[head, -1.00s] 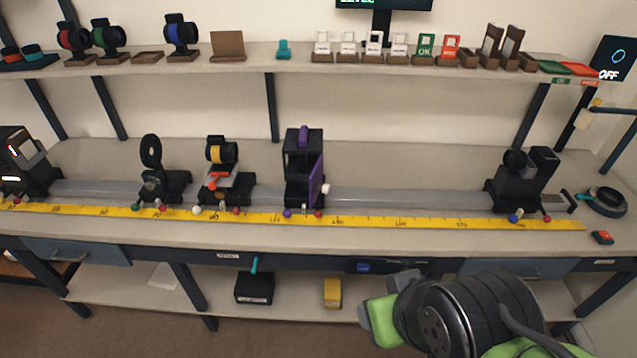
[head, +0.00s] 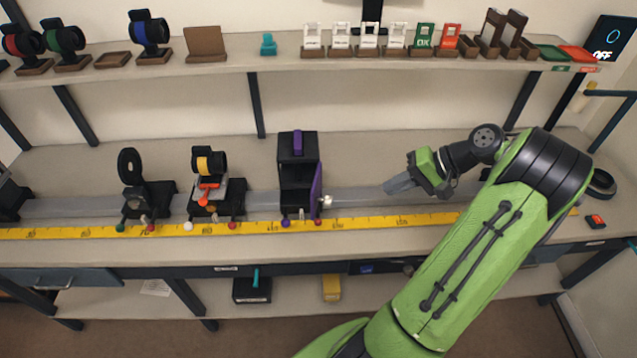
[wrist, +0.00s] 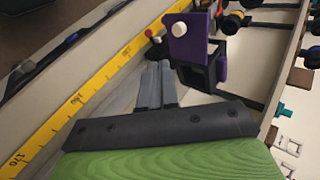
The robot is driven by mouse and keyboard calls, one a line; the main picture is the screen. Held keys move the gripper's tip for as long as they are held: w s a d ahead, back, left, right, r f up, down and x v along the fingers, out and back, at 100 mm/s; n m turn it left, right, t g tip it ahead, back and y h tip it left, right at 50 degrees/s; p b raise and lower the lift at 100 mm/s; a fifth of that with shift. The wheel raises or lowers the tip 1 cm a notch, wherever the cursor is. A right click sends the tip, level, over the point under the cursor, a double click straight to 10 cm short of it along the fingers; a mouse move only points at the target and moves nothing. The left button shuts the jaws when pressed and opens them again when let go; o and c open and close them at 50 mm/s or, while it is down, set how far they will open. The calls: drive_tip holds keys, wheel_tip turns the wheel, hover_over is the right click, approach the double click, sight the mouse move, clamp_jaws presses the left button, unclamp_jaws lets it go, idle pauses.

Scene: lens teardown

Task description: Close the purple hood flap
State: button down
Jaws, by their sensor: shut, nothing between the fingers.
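The purple hood flap (head: 317,190) hangs on the right side of a black box-shaped hood (head: 297,149) on the bench rail. It stands swung out toward the front, and a white knob (head: 328,202) sticks out from its right face. In the wrist view the purple flap (wrist: 188,40) and white knob (wrist: 179,29) show just beyond the fingertips. My gripper (head: 388,188) is shut and empty over the rail, to the right of the flap and apart from it in the head view. Its grey fingers (wrist: 157,75) lie together in the wrist view.
A yellow ruler (head: 380,220) runs along the bench front. Left of the hood stand a carriage with a yellow-ringed lens (head: 208,163) and a black ring holder (head: 131,168). A shelf (head: 230,68) with several small parts runs behind. The rail between hood and gripper is clear.

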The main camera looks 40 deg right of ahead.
drive_tip(key=w+a+r+b+x, duration=0.1)
drive_tip(key=b+x, duration=0.3)
drive_tip(key=x, duration=0.8)
drive_tip(key=shift+w+a+r, duration=0.2)
drive_tip(key=shift+a+r, duration=0.05)
drive_tip(key=shift+a, duration=0.15)
drive_tip(key=shift+a, duration=0.15)
